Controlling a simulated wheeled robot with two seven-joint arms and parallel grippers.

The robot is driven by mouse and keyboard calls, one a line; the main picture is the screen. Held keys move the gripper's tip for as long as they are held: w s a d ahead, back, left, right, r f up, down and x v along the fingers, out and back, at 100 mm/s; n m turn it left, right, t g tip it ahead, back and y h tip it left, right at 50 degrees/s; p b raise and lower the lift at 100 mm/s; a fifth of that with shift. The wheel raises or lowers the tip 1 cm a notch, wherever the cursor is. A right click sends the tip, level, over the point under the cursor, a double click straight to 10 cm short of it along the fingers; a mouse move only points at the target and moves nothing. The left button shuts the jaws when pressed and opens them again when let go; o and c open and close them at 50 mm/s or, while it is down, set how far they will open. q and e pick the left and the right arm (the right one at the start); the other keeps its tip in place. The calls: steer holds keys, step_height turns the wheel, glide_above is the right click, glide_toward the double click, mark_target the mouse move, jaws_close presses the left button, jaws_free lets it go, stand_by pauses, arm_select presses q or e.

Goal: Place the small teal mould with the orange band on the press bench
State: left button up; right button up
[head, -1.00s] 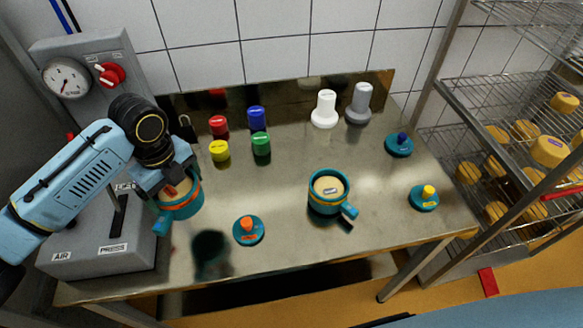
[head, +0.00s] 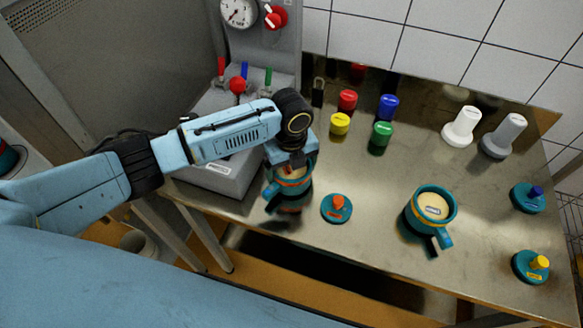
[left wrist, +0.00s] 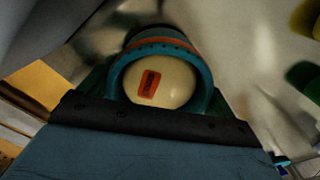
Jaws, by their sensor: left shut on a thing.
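The small teal mould (head: 291,189) with an orange band is in my left gripper (head: 291,165), by the left end of the metal press bench (head: 370,247). The gripper is shut on it from above. The mould looks upright; I cannot tell whether its base touches the bench. In the left wrist view the mould (left wrist: 207,75) shows pale cheese with an orange label (left wrist: 149,84) inside its rim, and the gripper (left wrist: 155,108) covers its near side. My right gripper is not in view.
A teal lid with an orange knob (head: 337,207) lies between. The grey press unit (head: 215,175) is close on the left. Coloured caps and two pestle-like pieces stand behind.

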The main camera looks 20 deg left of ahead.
arm_select(q)
steer(key=shift+f, duration=0.1)
steer(key=o, duration=0.8)
steer(key=shift+c, duration=0.2)
step_height(320, 180, up, 12)
steer(key=p, duration=0.1)
steer(key=shift+r, duration=0.2)
steer(key=shift+f, duration=0.1)
